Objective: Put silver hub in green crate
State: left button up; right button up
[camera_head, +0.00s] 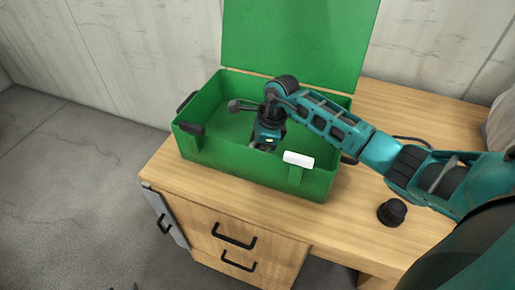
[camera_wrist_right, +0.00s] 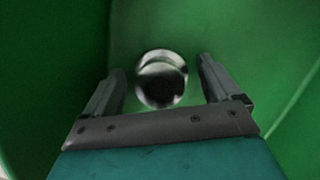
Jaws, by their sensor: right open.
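The green crate (camera_head: 235,170) stands on the wooden desk with its lid (camera_head: 300,40) raised at the back. My right gripper (camera_head: 263,147) points down inside the crate. In the right wrist view its jaws (camera_wrist_right: 161,67) are open. The round, shiny silver hub (camera_wrist_right: 162,80) shows between and a little beyond the fingers, against the crate's green inside. No clear contact with either finger shows. In the head view the hub cannot be made out at the gripper. My left gripper is not in view.
A black round knob-like piece (camera_head: 392,212) stands on the desk (camera_head: 350,235) right of the crate. A white block-like part (camera_head: 298,159) is at the crate's front rim. Drawers (camera_head: 235,242) are below.

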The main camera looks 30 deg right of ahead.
jog(key=shift+r, duration=0.15)
jog(key=p+v, duration=0.1)
jog(key=v, duration=1.1)
